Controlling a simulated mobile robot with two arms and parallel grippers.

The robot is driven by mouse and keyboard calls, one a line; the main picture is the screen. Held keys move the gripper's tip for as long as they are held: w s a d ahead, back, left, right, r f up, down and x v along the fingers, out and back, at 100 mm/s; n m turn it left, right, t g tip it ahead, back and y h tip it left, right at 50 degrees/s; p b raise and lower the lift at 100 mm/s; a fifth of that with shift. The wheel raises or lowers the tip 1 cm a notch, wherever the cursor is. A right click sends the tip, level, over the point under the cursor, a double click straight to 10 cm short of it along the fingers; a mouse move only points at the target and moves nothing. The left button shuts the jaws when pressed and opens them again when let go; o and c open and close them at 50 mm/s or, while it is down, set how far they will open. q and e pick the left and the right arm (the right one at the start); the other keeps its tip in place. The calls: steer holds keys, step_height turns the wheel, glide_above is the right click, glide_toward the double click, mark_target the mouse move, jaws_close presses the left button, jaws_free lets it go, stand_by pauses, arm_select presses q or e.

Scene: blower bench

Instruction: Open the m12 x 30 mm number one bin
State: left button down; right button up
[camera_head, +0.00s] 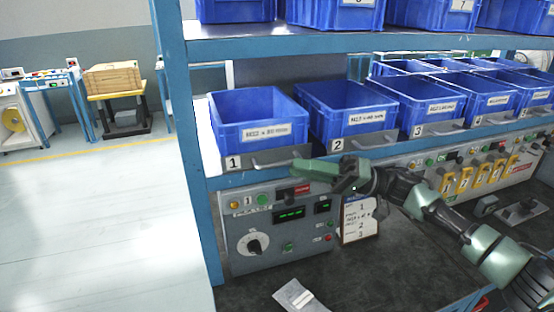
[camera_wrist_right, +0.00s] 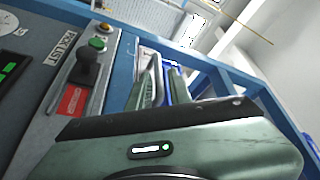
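The number 1 bin (camera_head: 262,118) is blue, open-topped and stands at the left end of the middle shelf. Its front label is blurred but looks like M12 x 30 mm. A grey front plate (camera_head: 284,158) with a "1" tag and a handle is below the bin. My left gripper is out of view.
The number 2 bin (camera_head: 350,112) stands close on the right, with more bins beyond. A control panel (camera_head: 283,222) with a knob and buttons is below the shelf. The blue shelf post (camera_head: 188,150) is at the left. The dark bench top (camera_head: 390,270) is mostly clear.

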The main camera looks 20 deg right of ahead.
mark_target(277, 165)
steer(key=p+x, duration=0.1)
steer(key=x, duration=0.4)
steer(key=shift+w+a, duration=0.2)
steer(key=shift+a, duration=0.15)
steer(key=shift+f, duration=0.1)
jaws_close()
stand_by(1.0)
